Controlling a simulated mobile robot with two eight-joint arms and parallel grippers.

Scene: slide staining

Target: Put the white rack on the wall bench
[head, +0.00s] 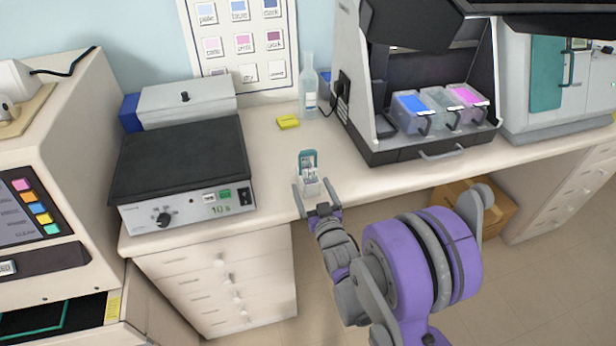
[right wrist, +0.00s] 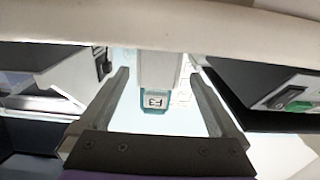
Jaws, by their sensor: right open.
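The small white rack (head: 311,186) stands near the front edge of the wall bench (head: 275,175), with a teal-topped slide (head: 307,160) in it. My right gripper (head: 315,192) is open at the rack, with one finger on each side of it in the picture. In the right wrist view, the white rack (right wrist: 160,68) shows between the two open fingers (right wrist: 160,76), with gaps on both sides. The slide's teal label (right wrist: 153,102) shows there too. I cannot tell how deep the rack sits between the fingers. My left gripper is not in view.
A hot plate (head: 180,165) with a black top stands left of the rack. A yellow block (head: 288,122) and a clear bottle (head: 308,85) are behind it. A staining station (head: 440,153) with several jars stands to the right. A cardboard box (head: 470,205) is on the floor.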

